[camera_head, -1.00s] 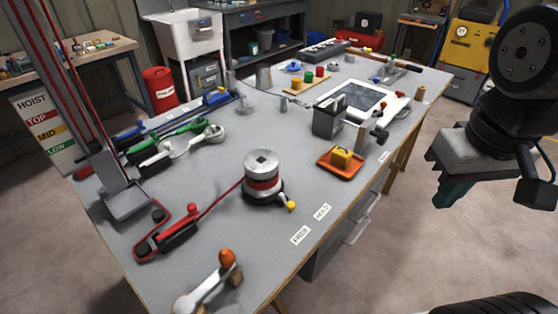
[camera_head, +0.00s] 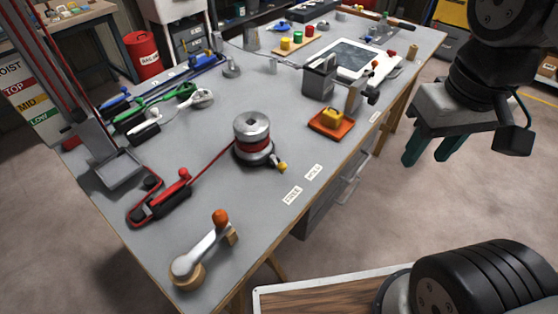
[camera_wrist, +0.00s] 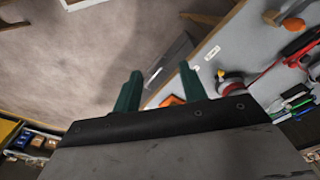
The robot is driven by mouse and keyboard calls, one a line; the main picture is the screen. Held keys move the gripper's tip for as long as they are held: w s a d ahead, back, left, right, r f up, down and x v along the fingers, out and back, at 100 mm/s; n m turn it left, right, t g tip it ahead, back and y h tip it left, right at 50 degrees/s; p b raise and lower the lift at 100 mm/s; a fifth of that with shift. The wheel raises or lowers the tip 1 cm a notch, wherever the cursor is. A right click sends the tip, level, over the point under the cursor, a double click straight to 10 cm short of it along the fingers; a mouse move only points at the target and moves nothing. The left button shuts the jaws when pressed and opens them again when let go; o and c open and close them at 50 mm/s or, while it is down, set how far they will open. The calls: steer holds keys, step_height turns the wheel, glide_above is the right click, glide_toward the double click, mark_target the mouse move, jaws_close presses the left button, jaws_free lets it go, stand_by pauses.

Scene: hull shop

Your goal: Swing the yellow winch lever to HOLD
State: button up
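The winch (camera_head: 254,140), a silver drum with red line on a dark base, stands on the grey bench. Its short lever with a yellow knob (camera_head: 282,167) points right toward the bench's front edge, on the side of the two labels. The FREE label (camera_head: 293,195) lies below the knob and the HOLD label (camera_head: 314,171) to its right. I cannot tell exactly which label the lever lines up with. My gripper (camera_head: 430,152) is open and empty, off the bench's front edge, well right of the lever. In the wrist view its green fingers (camera_wrist: 160,88) stand apart, with the winch (camera_wrist: 232,84) beyond them.
An orange tray with a yellow block (camera_head: 331,120) and a grey box (camera_head: 319,77) stand behind the labels. A crank with an orange knob (camera_head: 205,250) is at the near corner. A red clamp (camera_head: 160,200) lies left of the winch.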

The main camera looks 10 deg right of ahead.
steer(key=w+a+f+n+g, duration=0.2)
steer(key=w+a+f+g, duration=0.1)
steer(key=w+a+f, duration=0.4)
steer(key=m+t, duration=0.2)
steer(key=m, duration=0.1)
glide_above(282, 164)
step_height(282, 164, down, 8)
steer(key=shift+s+r, duration=0.1)
steer(key=shift+r, duration=0.15)
steer(key=shift+m, duration=0.3)
step_height(282, 164, down, 8)
steer(key=shift+r, duration=0.15)
steer(key=shift+c, duration=0.3)
jaws_close()
